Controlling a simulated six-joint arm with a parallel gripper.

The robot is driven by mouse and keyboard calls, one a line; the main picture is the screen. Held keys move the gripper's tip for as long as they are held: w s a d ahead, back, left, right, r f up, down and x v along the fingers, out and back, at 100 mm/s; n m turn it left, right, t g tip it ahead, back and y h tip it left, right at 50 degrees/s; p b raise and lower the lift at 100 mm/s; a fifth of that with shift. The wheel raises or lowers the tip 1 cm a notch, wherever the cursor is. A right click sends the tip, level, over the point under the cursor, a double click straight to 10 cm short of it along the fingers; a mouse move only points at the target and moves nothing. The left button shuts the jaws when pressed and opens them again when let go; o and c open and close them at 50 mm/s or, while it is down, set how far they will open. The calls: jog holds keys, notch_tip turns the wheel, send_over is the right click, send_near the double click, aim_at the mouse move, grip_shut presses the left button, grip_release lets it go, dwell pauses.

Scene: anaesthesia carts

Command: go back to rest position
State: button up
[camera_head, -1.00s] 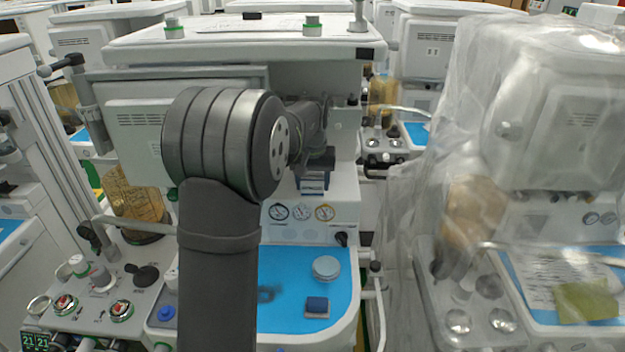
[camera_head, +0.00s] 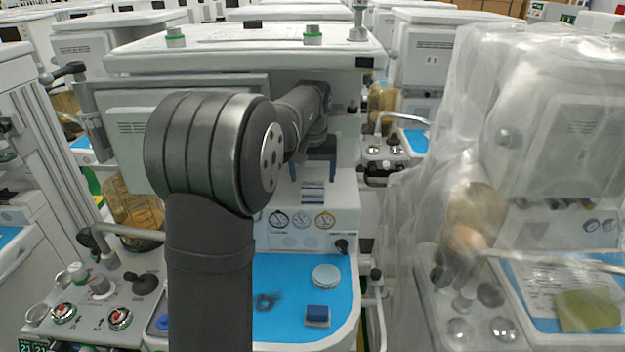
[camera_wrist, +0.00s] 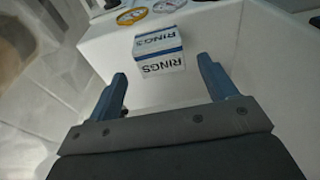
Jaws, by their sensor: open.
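My gripper (camera_wrist: 168,92) shows in the wrist view with its two blue-grey fingers apart and nothing between them. A small white and blue box marked RINGS (camera_wrist: 160,52) sits on a white ledge beyond the fingertips, apart from them. In the head view the gripper (camera_head: 316,172) is partly hidden behind my arm, just above the box (camera_head: 312,193).
A blue worktop (camera_head: 285,325) holds a round white lid (camera_head: 326,276) and a small dark blue block (camera_head: 317,316). A cart wrapped in clear plastic (camera_head: 420,230) stands at right. A control panel with knobs (camera_head: 100,300) is at left. Gauges (camera_head: 301,220) face front.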

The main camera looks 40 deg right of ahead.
aim_at(313, 185)
jog(key=shift+f, duration=0.1)
jog(key=f, duration=0.5)
jog(key=shift+w+d+f, duration=0.1)
jog(key=shift+w+d, duration=0.2)
notch_tip(313, 185, up, 5)
jog(key=shift+r, duration=0.15)
jog(key=shift+s+a+f, duration=0.35)
jog(key=shift+a, duration=0.1)
jog(key=shift+s+a+f, duration=0.25)
jog(key=shift+a, duration=0.1)
